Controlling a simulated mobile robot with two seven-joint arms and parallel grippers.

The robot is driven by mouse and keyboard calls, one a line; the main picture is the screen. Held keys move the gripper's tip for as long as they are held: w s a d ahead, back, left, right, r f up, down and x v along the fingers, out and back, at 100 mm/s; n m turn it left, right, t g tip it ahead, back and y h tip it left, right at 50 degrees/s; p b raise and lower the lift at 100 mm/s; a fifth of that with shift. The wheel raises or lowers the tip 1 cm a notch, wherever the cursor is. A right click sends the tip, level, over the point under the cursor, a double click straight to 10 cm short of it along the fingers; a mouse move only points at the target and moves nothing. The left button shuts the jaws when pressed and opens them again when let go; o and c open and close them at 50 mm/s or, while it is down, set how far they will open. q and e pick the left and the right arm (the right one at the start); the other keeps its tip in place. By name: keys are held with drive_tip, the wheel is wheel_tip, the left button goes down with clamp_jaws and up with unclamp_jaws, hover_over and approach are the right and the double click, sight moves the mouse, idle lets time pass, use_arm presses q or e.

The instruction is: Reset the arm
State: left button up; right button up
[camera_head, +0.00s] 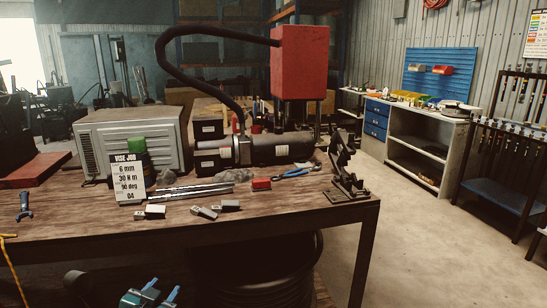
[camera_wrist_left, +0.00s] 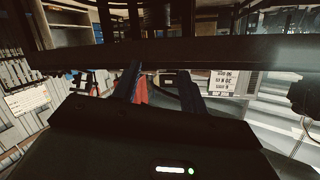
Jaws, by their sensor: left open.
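My left gripper (camera_head: 162,289) is low in the head view, in front of the bench and below its top. Its two blue fingers stand apart with nothing between them. In the left wrist view the open fingers (camera_wrist_left: 158,88) also show, with a dark bar crossing just beyond them. That view is upside down, and the bench sign and a red shape lie in the background. The gripper looks clear of the things on the bench. My right gripper is not seen.
The wooden bench (camera_head: 258,212) carries a black cylindrical machine (camera_head: 272,149), a white "VISE JOB" sign (camera_head: 129,181), a grey housing (camera_head: 125,140), metal rods and small blocks. A red box (camera_head: 300,62) stands behind. Black hose coils lie under the bench. The floor at right is open.

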use_arm(q)
drive_tip(key=s+d+f+g+h, duration=0.1)
drive_tip(key=s+d+f, duration=0.2)
drive_tip(key=s, duration=0.6)
drive_tip(key=s+d+f+g+h, duration=0.1)
drive_tip(key=s+d+f, duration=0.3)
drive_tip(key=s, duration=0.6)
drive_tip(key=s+d+f+g, duration=0.2)
drive_tip(key=s+d+f, duration=0.2)
drive_tip(key=s, duration=0.6)
drive_tip(key=shift+d+n+h, duration=0.4)
drive_tip(key=shift+d, duration=0.4)
drive_tip(key=shift+c, duration=0.7)
drive_tip(key=shift+w+d, duration=0.1)
